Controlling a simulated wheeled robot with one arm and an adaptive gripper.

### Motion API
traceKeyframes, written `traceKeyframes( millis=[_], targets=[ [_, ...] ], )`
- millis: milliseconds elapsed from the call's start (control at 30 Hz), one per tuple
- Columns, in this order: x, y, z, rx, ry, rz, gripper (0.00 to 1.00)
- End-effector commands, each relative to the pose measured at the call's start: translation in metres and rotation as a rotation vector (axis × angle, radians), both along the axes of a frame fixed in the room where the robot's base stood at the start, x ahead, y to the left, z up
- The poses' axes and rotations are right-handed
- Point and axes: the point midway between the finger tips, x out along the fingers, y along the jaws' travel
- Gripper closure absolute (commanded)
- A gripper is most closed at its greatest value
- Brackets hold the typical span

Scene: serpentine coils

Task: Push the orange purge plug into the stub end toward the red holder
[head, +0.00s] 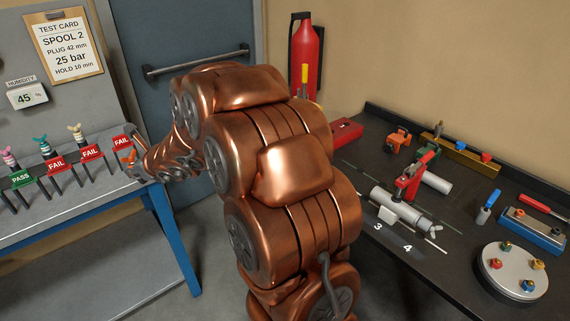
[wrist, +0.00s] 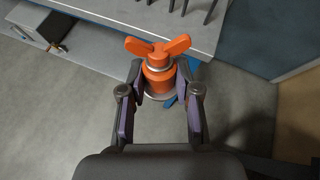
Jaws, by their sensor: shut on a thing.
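The orange purge plug (wrist: 160,75), with a wing-shaped top, is between the fingers of my gripper (wrist: 160,88) in the wrist view. My gripper is shut on its body, with the wings pointing away from me. In the head view my gripper (head: 131,166) is at the far left by the rack bench, with the orange plug (head: 129,157) at its tip. A grey pipe piece (head: 398,207) lies on the dark right bench under a red clamp (head: 409,182), far from my gripper. A red block (head: 345,131) sits behind my arm, partly hidden. I cannot tell which is the red holder.
The left bench (head: 60,210) carries plugs on a rack with PASS and FAIL tags (head: 56,165). The dark right bench (head: 385,267) holds a round plate (head: 512,272), a blue block (head: 533,230) and loose tools. My copper arm fills the middle and hides part of the right bench.

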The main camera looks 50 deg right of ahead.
Motion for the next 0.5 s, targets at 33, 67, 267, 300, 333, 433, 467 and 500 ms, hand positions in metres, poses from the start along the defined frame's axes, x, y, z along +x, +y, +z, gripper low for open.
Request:
traceKeyframes(
  millis=[33, 67, 267, 300, 333, 433, 467, 500],
  targets=[
    [0.002, -0.024, 0.001, -0.036, 0.021, -0.032, 1.00],
    [0.002, -0.036, -0.001, -0.056, 0.035, -0.050, 1.00],
    [-0.004, -0.107, -0.014, -0.174, 0.137, -0.151, 1.00],
    [-0.006, -0.120, -0.014, -0.193, 0.154, -0.172, 1.00],
    [-0.007, -0.129, -0.015, -0.207, 0.166, -0.186, 1.00],
    [-0.015, -0.160, -0.018, -0.252, 0.218, -0.234, 1.00],
    [-0.018, -0.169, -0.019, -0.266, 0.236, -0.248, 1.00],
    [-0.022, -0.181, -0.021, -0.283, 0.258, -0.268, 1.00]
  ],
)
